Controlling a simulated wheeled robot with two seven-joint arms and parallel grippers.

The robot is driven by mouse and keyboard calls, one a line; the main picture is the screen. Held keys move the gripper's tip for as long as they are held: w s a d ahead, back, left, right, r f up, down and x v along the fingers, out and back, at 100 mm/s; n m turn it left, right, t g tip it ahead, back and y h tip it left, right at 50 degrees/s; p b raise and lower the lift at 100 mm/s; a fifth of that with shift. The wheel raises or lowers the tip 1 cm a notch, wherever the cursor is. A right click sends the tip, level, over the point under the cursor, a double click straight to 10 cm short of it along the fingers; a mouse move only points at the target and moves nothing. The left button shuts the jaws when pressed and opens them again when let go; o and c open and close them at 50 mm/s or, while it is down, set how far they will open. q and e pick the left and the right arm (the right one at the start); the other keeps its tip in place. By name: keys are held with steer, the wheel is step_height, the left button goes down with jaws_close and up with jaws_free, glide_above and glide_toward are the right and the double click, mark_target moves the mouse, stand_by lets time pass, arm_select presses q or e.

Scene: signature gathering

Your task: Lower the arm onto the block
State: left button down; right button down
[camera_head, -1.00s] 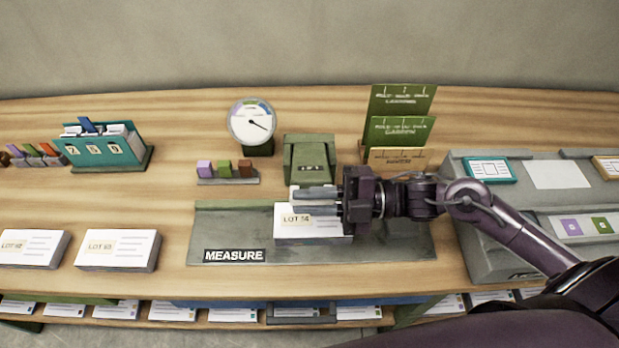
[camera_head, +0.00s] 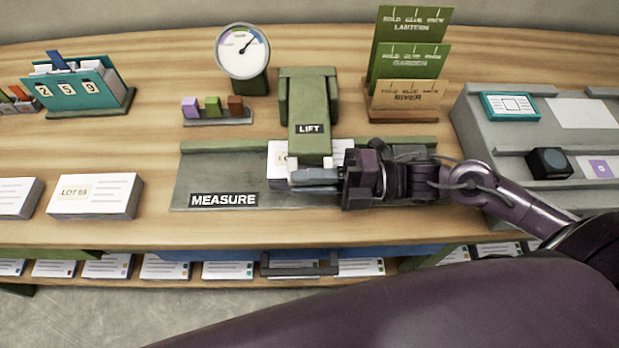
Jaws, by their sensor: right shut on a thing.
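The green arm marked LIFT (camera_head: 308,108) reaches forward from its base, with its front end over the white block (camera_head: 340,150) on the grey MEASURE plate (camera_head: 400,180). The arm's end appears to rest on the block, but the contact is hidden. My right gripper (camera_head: 314,179) is at the arm's front end, in front of the block, and shut on the arm. The fingers and the arm cover much of the block and its label. The round dial (camera_head: 242,52) stands behind, its needle pointing up and right. My left gripper is not in view.
Small coloured blocks on a rack (camera_head: 217,114) stand left of the arm. Green and tan cards (camera_head: 408,62) stand behind right. A grey console (camera_head: 480,150) with a dark knob-like block (camera_head: 548,162) is at right. The LOT 59 block (camera_head: 95,196) lies left of the plate.

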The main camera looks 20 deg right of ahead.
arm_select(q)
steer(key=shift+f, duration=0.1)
arm_select(e)
steer(key=shift+s+f, duration=0.2)
steer(key=shift+f, duration=0.65)
steer(key=c, duration=1.4)
jaws_free()
steer(key=shift+w, duration=0.1)
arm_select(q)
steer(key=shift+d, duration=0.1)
arm_select(e)
steer(key=shift+r, duration=0.1)
steer(key=shift+w+r, duration=0.1)
steer(key=shift+r, duration=0.1)
